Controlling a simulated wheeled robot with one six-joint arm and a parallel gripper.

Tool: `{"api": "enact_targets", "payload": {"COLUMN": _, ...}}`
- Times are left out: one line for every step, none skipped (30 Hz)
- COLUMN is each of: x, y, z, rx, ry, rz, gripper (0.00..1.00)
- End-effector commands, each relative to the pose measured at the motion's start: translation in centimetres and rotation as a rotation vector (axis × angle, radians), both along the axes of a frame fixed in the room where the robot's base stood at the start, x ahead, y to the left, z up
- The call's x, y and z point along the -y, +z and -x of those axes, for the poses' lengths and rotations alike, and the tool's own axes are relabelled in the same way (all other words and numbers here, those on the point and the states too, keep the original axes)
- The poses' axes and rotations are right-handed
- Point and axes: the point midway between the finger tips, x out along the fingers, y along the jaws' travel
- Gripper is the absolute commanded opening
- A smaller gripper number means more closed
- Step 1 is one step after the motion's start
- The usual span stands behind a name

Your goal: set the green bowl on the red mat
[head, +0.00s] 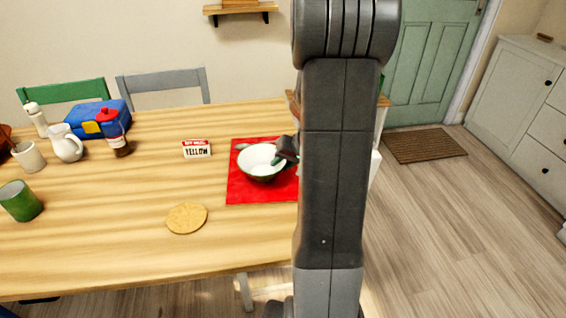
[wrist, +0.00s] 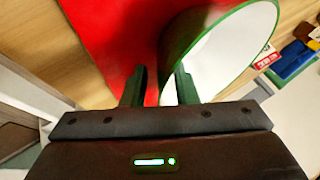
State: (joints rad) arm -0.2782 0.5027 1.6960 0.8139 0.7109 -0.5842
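The green bowl (head: 260,178), white inside with a green rim, appears upright on the red mat (head: 238,190) in the head view. The bowl (wrist: 225,55) and mat (wrist: 110,30) also fill much of the wrist view. My gripper (head: 281,160) is at the bowl's right side, partly hidden behind my arm. In the wrist view my gripper (wrist: 160,88) has its fingers apart, one over the bowl's inside and one outside its wall. Red mat shows between the outer finger and the bowl. The mat's right part is hidden by my arm.
A cork coaster (head: 186,217) lies in front left of the mat, and a small lettered box (head: 196,148) stands behind left. A green mug (head: 20,201), white pitcher (head: 67,144), sauce bottle (head: 114,136) and blue box (head: 95,116) are further left. The table between is clear.

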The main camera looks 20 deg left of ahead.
Motion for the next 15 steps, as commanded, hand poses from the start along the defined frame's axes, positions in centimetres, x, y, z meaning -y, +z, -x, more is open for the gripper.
{"api": "enact_targets", "payload": {"x": 0.0, "y": 0.0, "z": 0.0, "rx": 0.0, "ry": 0.0, "rz": 0.0, "gripper": 0.27}}
{"api": "enact_targets", "payload": {"x": 0.0, "y": 0.0, "z": 0.0, "rx": 0.0, "ry": 0.0, "rz": 0.0, "gripper": 0.27}}
{"api": "enact_targets", "payload": {"x": 0.0, "y": 0.1, "z": 0.0, "rx": 0.0, "ry": 0.0, "rz": 0.0, "gripper": 0.27}}
{"api": "enact_targets", "payload": {"x": 0.0, "y": 0.1, "z": 0.0, "rx": 0.0, "ry": 0.0, "rz": 0.0, "gripper": 0.27}}
{"api": "enact_targets", "payload": {"x": 0.0, "y": 0.2, "z": 0.0, "rx": 0.0, "ry": 0.0, "rz": 0.0, "gripper": 0.27}}
{"api": "enact_targets", "payload": {"x": 0.0, "y": 0.4, "z": 0.0, "rx": 0.0, "ry": 0.0, "rz": 0.0, "gripper": 0.27}}
{"api": "enact_targets", "payload": {"x": 0.1, "y": 0.6, "z": 0.0, "rx": 0.001, "ry": 0.0, "rz": 0.0, "gripper": 0.27}}
{"api": "enact_targets", "payload": {"x": 0.3, "y": 0.9, "z": 0.1, "rx": 0.002, "ry": -0.001, "rz": -0.001, "gripper": 0.27}}
{"api": "enact_targets", "payload": {"x": 0.6, "y": 1.4, "z": 0.2, "rx": 0.004, "ry": -0.001, "rz": -0.001, "gripper": 0.27}}
{"api": "enact_targets", "payload": {"x": 0.9, "y": 1.8, "z": 0.3, "rx": 0.004, "ry": -0.001, "rz": -0.002, "gripper": 0.27}}
{"api": "enact_targets", "payload": {"x": 1.2, "y": 2.3, "z": 0.4, "rx": 0.004, "ry": -0.001, "rz": -0.001, "gripper": 0.27}}
{"api": "enact_targets", "payload": {"x": 1.7, "y": 3.0, "z": 0.5, "rx": 0.005, "ry": -0.002, "rz": -0.001, "gripper": 0.27}}
{"api": "enact_targets", "payload": {"x": 2.1, "y": 3.5, "z": 0.7, "rx": 0.004, "ry": -0.002, "rz": -0.002, "gripper": 0.27}}
{"api": "enact_targets", "payload": {"x": 2.4, "y": 4.1, "z": 0.8, "rx": 0.005, "ry": -0.003, "rz": -0.002, "gripper": 0.27}}
{"api": "enact_targets", "payload": {"x": 2.9, "y": 4.8, "z": 1.0, "rx": 0.004, "ry": -0.002, "rz": -0.002, "gripper": 0.27}}
